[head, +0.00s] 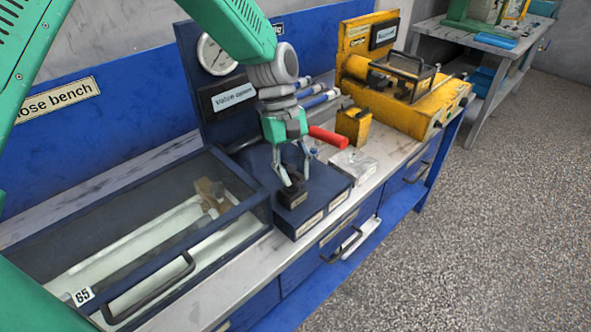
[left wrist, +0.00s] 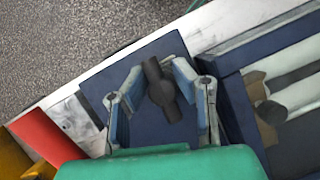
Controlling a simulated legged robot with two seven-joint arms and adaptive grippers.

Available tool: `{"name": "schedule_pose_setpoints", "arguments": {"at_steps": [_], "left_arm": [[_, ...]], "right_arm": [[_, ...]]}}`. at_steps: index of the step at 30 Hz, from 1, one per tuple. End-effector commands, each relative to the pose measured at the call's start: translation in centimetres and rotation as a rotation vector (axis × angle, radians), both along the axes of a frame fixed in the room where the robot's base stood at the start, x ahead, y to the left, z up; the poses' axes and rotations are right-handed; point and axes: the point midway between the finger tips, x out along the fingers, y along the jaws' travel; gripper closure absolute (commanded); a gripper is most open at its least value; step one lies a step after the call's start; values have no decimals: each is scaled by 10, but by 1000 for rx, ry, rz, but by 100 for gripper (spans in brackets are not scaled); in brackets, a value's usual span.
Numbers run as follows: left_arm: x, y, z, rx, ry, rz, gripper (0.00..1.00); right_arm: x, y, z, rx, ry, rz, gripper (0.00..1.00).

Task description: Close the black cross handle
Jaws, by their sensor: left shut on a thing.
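The black cross handle (head: 292,198) sits on top of the dark blue valve block (head: 320,204) on the bench. It also shows in the left wrist view (left wrist: 163,92) as a dark bar with a round hub, lying aslant. My left gripper (head: 292,184) comes down on the handle from above and is shut on it. In the left wrist view its two fingers (left wrist: 158,84) stand on either side of the hub. The fingers partly hide the handle in the head view. My right gripper is not in view.
A red lever (head: 328,137) stands close behind my gripper's right side. A glass-lidded blue case (head: 118,215) lies to the left. A gauge panel (head: 200,100) rises behind. A yellow machine (head: 420,105) stands to the right. The bench front has drawer handles (head: 342,245).

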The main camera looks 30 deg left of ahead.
Motion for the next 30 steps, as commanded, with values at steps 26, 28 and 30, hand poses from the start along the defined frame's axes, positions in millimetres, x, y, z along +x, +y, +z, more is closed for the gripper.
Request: {"name": "schedule_pose_setpoints", "arguments": {"at_steps": [26, 28, 30], "left_arm": [[9, 9, 5, 11, -21, -638, 100], [10, 9, 5, 11, -21, -705, 100], [10, 8, 5, 11, -22, -772, 100]], "right_arm": [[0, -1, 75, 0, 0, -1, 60], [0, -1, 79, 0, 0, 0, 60], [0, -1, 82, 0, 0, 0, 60]]}}
